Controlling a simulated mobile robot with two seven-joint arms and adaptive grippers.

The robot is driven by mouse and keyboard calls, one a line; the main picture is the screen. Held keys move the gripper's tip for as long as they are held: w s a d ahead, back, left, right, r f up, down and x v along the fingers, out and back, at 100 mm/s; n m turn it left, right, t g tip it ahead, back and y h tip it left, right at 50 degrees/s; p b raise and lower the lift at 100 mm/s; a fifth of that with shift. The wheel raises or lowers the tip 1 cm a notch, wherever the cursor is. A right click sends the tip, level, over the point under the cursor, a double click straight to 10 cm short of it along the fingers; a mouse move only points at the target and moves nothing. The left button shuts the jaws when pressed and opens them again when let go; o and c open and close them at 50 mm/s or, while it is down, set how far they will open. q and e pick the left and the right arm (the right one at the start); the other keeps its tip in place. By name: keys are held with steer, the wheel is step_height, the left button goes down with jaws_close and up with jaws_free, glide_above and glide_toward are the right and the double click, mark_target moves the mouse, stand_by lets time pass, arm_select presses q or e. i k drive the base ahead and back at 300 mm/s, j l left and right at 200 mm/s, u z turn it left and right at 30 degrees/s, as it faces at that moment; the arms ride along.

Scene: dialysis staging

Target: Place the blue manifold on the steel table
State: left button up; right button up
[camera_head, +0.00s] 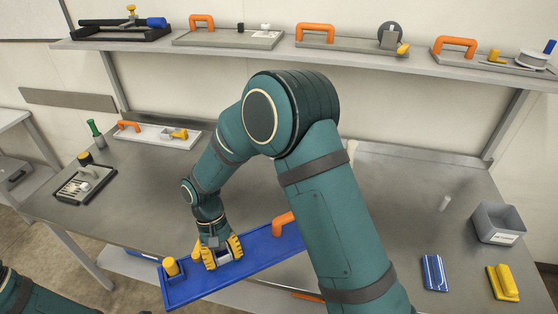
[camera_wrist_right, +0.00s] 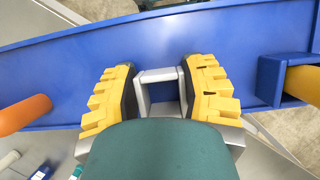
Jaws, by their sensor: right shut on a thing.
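The blue manifold (camera_head: 262,258) is a long blue tray-like plate with a raised rim. It has an orange handle (camera_head: 284,224) at its right part and a yellow cylinder (camera_head: 171,266) at its left end. My right gripper (camera_head: 222,254), with yellow fingers, is shut on the grey handle at its middle; this handle (camera_wrist_right: 157,76) shows between the fingers in the wrist view. The manifold lies across the front edge of the steel table (camera_head: 150,215), its left end out over the floor. My right forearm hides its right end. My left gripper is out of view.
A grey bin (camera_head: 497,224), a blue block (camera_head: 434,272) and a yellow block (camera_head: 502,283) are at the right. A shelf (camera_head: 240,50) above holds several trays. The table's middle looks clear.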

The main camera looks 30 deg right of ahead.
mark_target(413, 177)
steer(key=k+l+u, duration=0.4)
steer(key=k+l, duration=0.5)
steer(key=k+l+u, duration=0.15)
steer(key=k+l, duration=0.25)
steer(key=k+l+u, duration=0.15)
steer(key=k+l, duration=0.25)
steer(key=k+l+u, duration=0.15)
steer(key=k+l, duration=0.15)
steer(key=k, duration=0.2)
steer(key=k+l+u, duration=0.15)
steer(key=k+l, duration=0.15)
steer(key=k, duration=0.15)
steer(key=k+l+u, duration=0.15)
steer(key=k, duration=0.35)
steer(key=k+l+u, duration=0.1)
steer(key=l, duration=0.25)
steer(key=k+l, duration=0.1)
steer(key=l, duration=0.25)
steer(key=l+u, duration=0.25)
steer(key=l, duration=0.45)
